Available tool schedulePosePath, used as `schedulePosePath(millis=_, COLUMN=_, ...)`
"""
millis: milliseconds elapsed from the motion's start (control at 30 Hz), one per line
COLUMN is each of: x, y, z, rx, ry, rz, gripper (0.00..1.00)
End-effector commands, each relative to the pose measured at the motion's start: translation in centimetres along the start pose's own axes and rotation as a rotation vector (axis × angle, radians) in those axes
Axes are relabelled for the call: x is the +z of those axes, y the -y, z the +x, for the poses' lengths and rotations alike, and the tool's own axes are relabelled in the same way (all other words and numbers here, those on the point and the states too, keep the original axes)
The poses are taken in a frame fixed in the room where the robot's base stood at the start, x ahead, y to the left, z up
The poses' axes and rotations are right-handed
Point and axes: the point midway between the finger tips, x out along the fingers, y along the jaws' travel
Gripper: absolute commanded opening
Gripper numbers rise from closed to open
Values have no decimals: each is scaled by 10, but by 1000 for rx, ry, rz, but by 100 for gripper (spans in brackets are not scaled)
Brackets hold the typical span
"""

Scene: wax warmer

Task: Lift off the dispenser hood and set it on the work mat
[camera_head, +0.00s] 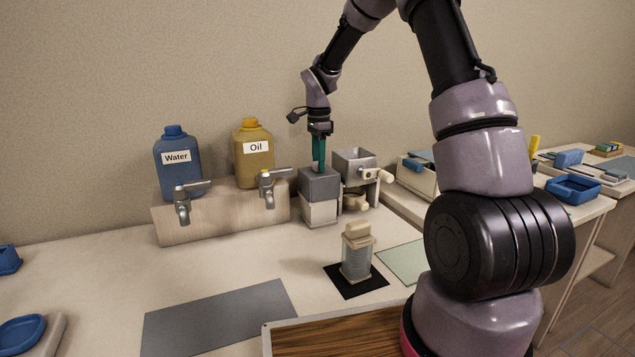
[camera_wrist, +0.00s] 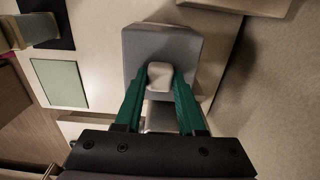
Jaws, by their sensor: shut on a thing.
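The grey dispenser hood (camera_head: 319,185) sits over the pale dispenser body (camera_head: 319,212) at the back of the table. I see no clear gap between them. In the wrist view the hood (camera_wrist: 135,45) shows from above, with a light knob (camera_wrist: 160,76) on it. My gripper (camera_head: 319,168) points down from above, its green fingers shut on the knob, one on each side; it also shows in the wrist view (camera_wrist: 160,82). A large flat grey mat (camera_head: 220,317), which looks like the work mat, lies bare at the front left.
Blue water (camera_head: 177,178) and yellow oil (camera_head: 254,168) containers with taps stand on a block left of the dispenser. A grey hopper with a crank (camera_head: 352,162) stands close on its right. A lidded jar (camera_head: 356,258) on a black mat stands in front. A wooden tray (camera_head: 335,335) is nearest.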

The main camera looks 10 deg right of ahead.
Motion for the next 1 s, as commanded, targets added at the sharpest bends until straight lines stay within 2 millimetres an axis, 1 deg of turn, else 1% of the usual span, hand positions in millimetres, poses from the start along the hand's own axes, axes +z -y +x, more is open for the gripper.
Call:
schedulePosePath(millis=600, x=0, y=0, z=-8, rx=0, ry=0, rz=-1, gripper=0)
schedulePosePath(millis=833, x=0, y=0, z=-8, rx=0, ry=0, rz=0, gripper=0)
schedulePosePath(millis=1000, x=0, y=1, z=-14, rx=-2, ry=-1, rz=-1, gripper=0)
